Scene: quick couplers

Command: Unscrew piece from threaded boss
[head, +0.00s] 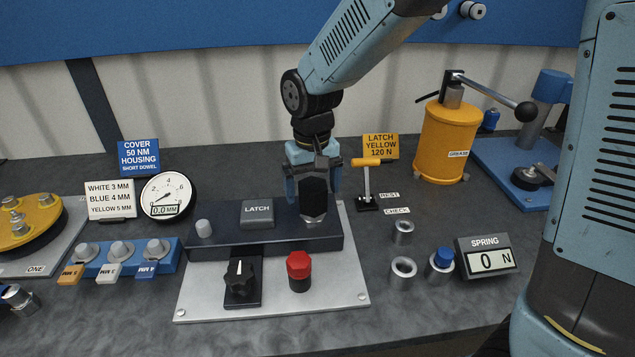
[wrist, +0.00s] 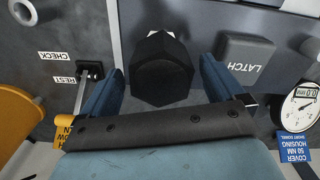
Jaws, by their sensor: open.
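A dark, many-sided piece (head: 314,198) stands upright at the right end of the dark block (head: 215,243). A little bright metal (head: 314,219) shows at its foot; the thread itself is hidden. My gripper (head: 313,188) points down over the piece, with one blue finger on each side of it. In the wrist view, the piece (wrist: 162,72) sits between the open fingers of my gripper (wrist: 163,82), and gaps show on both sides.
A yellow-topped lever (head: 367,180) is close on the right. Metal rings (head: 403,270) lie farther right, by the SPRING display (head: 486,257).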

